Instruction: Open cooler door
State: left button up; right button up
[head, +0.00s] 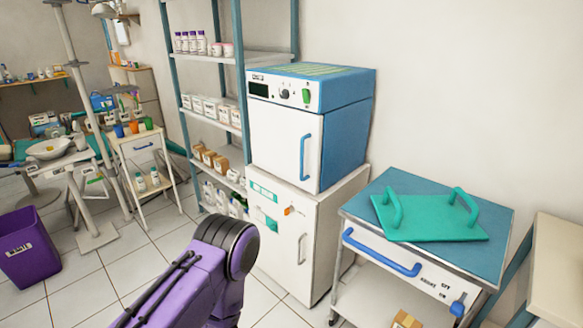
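A white cabinet (322,222), which looks like the cooler, stands on the floor in the middle of the head view. Its front door (279,232) appears shut and has a vertical grey handle (302,248) near its right edge. Green labels and an orange mark show on the door. A purple arm link of mine (205,275) comes up from the bottom and hides the cabinet's lower left part. Neither of my grippers shows in this view.
A blue-and-white machine (345,125) with a blue door handle sits on the cabinet. A purple bin (30,250) is far left. Tiled floor (130,268) is free between.

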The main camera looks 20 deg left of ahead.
aim_at(287, 141)
jog(key=k, duration=0.9)
jog(key=u, duration=0.5)
jog(key=i, duration=1.75)
jog(key=z, duration=0.95)
